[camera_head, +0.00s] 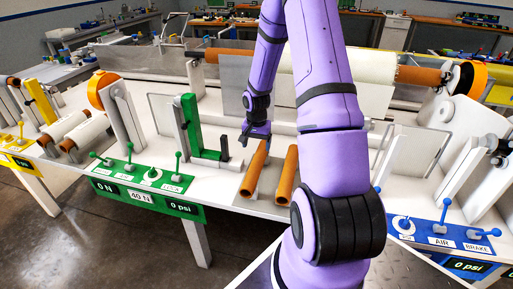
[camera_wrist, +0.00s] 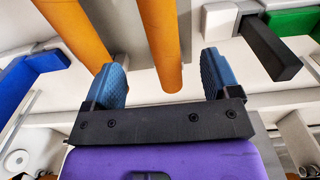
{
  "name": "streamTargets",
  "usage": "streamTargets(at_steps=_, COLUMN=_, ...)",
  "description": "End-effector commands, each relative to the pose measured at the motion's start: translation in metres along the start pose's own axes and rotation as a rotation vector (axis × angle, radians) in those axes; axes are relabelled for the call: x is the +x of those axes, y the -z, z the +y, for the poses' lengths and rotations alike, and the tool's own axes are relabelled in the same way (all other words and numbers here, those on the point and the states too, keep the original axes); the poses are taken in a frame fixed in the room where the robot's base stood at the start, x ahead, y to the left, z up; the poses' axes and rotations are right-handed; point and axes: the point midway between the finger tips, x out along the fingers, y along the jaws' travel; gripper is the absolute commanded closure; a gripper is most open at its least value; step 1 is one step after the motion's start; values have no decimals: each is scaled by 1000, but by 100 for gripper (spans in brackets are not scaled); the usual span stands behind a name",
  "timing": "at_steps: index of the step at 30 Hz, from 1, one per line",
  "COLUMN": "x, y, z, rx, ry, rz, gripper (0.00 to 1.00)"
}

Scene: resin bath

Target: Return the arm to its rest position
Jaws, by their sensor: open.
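My gripper (camera_wrist: 160,80) is open in the wrist view, with its two blue finger pads apart and nothing held between them. In the head view my purple arm reaches forward over the white bench, and the gripper (camera_head: 257,135) is small and partly turned away. It hangs just behind and above two brown tubes. The left brown tube (camera_head: 254,170) and the right brown tube (camera_head: 287,176) lie side by side on the bench; the arm partly hides the space to the right. In the wrist view one tube (camera_wrist: 163,45) shows beyond the gap between the fingers.
A green upright bracket (camera_head: 191,122) stands left of the gripper. A green control panel (camera_head: 143,190) with levers and a blue panel (camera_head: 440,236) line the bench front. A long white roll (camera_head: 375,66) on a brown core spans the back. Grey floor lies at front left.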

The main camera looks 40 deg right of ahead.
Motion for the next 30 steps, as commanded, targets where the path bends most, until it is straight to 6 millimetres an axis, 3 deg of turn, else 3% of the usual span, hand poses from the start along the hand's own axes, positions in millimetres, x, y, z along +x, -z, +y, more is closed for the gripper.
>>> streamTargets(at_steps=20, x=-3, y=0, z=-1, rx=-6, ry=0, rz=4, gripper=18)
streamTargets(at_steps=23, x=-18, y=-4, z=-6, rx=-32, ry=0, rz=19, gripper=18)
streamTargets(at_steps=30, x=-96, y=-29, z=-23, rx=-166, ry=-1, rz=92, gripper=18)
